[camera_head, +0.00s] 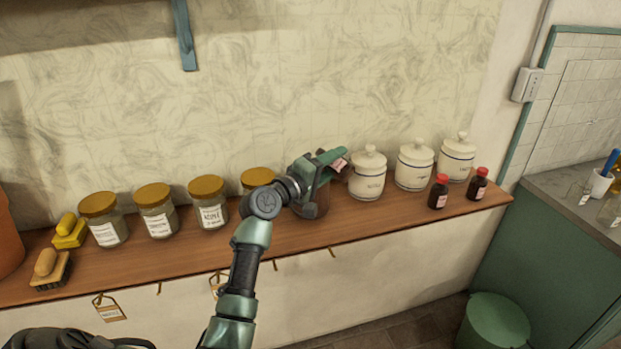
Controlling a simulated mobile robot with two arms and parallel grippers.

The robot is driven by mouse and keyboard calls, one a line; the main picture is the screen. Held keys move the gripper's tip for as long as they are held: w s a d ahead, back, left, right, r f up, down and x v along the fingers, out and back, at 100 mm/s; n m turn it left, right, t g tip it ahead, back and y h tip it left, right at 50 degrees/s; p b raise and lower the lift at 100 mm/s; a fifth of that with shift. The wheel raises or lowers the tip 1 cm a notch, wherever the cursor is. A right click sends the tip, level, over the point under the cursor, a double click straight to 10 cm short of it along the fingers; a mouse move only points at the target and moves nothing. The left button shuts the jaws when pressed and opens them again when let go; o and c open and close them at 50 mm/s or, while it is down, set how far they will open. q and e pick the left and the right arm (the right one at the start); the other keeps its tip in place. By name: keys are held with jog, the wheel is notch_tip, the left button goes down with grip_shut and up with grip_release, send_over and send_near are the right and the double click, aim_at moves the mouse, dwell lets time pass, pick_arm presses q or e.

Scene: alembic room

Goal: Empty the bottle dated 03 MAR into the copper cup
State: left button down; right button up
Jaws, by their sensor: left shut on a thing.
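My left gripper (332,163) is shut above the middle of the wooden shelf. A small pinkish label (341,165) shows at its fingers, like those on the standing bottles, so it seems to hold a small bottle, mostly hidden by the fingers. A reddish-brown vessel (318,203), perhaps the copper cup, stands on the shelf just below, partly covered by my gripper and wrist. Two dark bottles with red caps, one on the left (438,193) and one on the right (478,184), stand upright near the shelf's right end. Their dates are too small to read. My right gripper is not seen.
Several glass jars with gold lids (155,212) line the shelf (160,262) on the left, beside yellow brushes (70,231). Three white lidded canisters (414,166) stand right of my gripper. A green bin (494,322) is on the floor. The shelf front between vessel and bottles is clear.

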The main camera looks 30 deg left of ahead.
pick_arm(q)
jog(key=shift+f+m+b, duration=0.3)
jog(key=shift+m+b, duration=0.1)
jog(key=shift+b, duration=0.1)
jog(key=shift+d+f+m+b, duration=0.1)
jog(key=shift+f+m+b, duration=0.05)
jog(key=shift+m+b, duration=0.75)
jog(key=shift+d+f+m+b, duration=0.1)
jog(key=shift+m+b, duration=0.55)
jog(key=shift+m, duration=0.35)
jog(key=shift+r+m, duration=0.1)
jog(key=shift+m, duration=0.4)
jog(key=shift+m+b, duration=0.8)
jog(key=shift+b, duration=0.05)
jog(key=shift+a+m+b, duration=0.2)
jog(key=shift+m+b, duration=0.65)
jog(key=shift+m, duration=0.45)
jog(key=m, duration=0.1)
jog(key=d+m, duration=0.1)
jog(key=shift+r+m, duration=0.1)
jog(key=shift+m, duration=0.2)
jog(key=m, duration=0.1)
jog(key=d+m, duration=0.1)
jog(key=m, duration=0.1)
jog(key=shift+s+d+r+m, duration=0.25)
jog(key=shift+r+m, duration=0.05)
jog(key=shift+r, duration=0.05)
jog(key=shift+r, duration=0.1)
